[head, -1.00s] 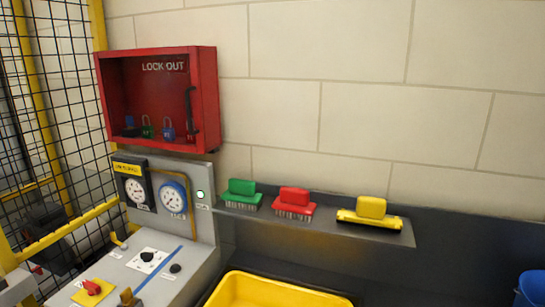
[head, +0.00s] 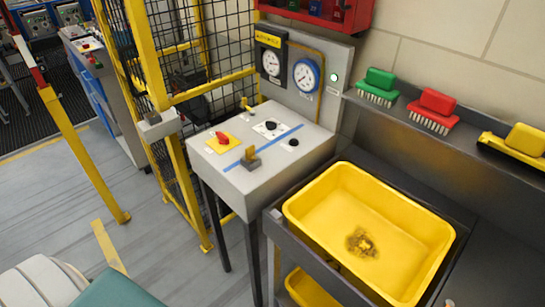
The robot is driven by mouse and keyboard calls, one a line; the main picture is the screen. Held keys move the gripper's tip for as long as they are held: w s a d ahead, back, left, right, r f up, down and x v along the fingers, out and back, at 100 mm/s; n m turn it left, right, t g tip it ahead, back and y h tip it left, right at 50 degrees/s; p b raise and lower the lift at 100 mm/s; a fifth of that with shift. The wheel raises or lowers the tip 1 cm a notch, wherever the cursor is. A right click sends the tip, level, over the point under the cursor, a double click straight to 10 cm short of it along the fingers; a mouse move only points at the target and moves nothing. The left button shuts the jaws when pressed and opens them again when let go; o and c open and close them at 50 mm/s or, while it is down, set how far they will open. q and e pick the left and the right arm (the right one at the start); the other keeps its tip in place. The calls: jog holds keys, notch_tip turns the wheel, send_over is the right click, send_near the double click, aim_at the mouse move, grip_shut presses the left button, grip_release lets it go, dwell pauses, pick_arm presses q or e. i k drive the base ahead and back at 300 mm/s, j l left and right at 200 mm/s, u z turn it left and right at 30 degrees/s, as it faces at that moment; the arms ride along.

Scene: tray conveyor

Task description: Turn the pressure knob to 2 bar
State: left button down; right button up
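A grey control box (head: 302,160) stands on dark legs, left of the yellow tub. On its top are a black knob (head: 270,125) on a white marked plate, a smaller black knob (head: 294,142), and a red switch (head: 223,138) on a yellow plate. The labels are too small to read, so I cannot tell which one is the pressure knob. The back panel carries a black-framed gauge (head: 271,62) and a blue-rimmed gauge (head: 306,76); their readings are not legible. Neither of my grippers is in view.
A yellow tub (head: 308,222) with brown residue sits right of the box. Green (head: 378,85), red (head: 434,108) and yellow (head: 518,145) brushes lie on the shelf. A yellow-framed mesh fence (head: 148,55) stands to the left.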

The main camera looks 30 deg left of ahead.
aim_at(271, 125)
jog(key=j+z, duration=0.5)
jog(key=j, duration=0.9)
